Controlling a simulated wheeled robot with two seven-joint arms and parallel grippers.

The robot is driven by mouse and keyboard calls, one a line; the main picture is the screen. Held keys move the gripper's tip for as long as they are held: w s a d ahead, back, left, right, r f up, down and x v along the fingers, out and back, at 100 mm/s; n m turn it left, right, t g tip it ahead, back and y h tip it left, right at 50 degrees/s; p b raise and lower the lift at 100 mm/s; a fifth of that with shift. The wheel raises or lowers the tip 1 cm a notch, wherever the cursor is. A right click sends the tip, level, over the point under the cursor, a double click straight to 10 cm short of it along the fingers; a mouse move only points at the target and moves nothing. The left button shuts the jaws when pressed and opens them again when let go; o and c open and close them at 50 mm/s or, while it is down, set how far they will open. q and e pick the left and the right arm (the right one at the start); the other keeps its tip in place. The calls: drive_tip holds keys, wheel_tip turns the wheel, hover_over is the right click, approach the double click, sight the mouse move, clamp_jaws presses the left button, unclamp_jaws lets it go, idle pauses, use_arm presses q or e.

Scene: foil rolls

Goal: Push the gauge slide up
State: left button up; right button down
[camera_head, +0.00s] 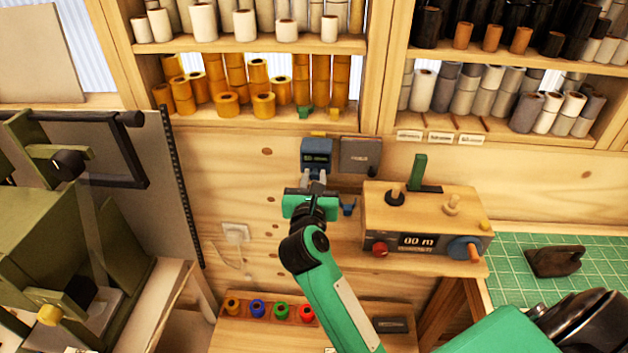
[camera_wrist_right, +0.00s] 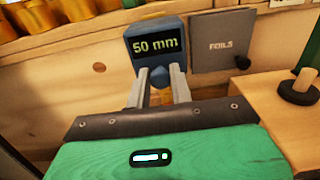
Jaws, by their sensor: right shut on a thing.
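The gauge (camera_head: 316,153) is a blue-grey box with a dark display on the wooden back wall, below the shelf of yellow rolls. In the right wrist view the gauge (camera_wrist_right: 156,43) reads "50 mm". Just under its display, a blue piece (camera_wrist_right: 160,77), which looks like the gauge slide, sits between the fingers. My right gripper (camera_head: 314,176) is just below the gauge box, fingers pointing up at it. In the right wrist view my right gripper (camera_wrist_right: 160,85) is shut on the blue piece. Its lower part is hidden behind the gripper body. My left gripper is not in view.
A grey "FOILS" plate (camera_wrist_right: 223,41) is on the wall right of the gauge. A wooden box with a "00 m" counter (camera_head: 425,222) stands on a ledge to the right. Rolls fill the shelves above. A rack of coloured rolls (camera_head: 270,308) is below. An olive machine (camera_head: 75,210) stands left.

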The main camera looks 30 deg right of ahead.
drive_tip(key=shift+r, duration=0.3)
drive_tip(key=c, duration=1.3)
unclamp_jaws()
drive_tip(key=shift+o, duration=0.2)
drive_tip(key=shift+f, duration=0.1)
drive_tip(key=shift+s+a+f, duration=0.1)
drive_tip(key=shift+s+a, duration=0.2)
drive_tip(key=shift+s, duration=0.15)
drive_tip(key=b+v, duration=0.2)
drive_tip(key=v, duration=0.9)
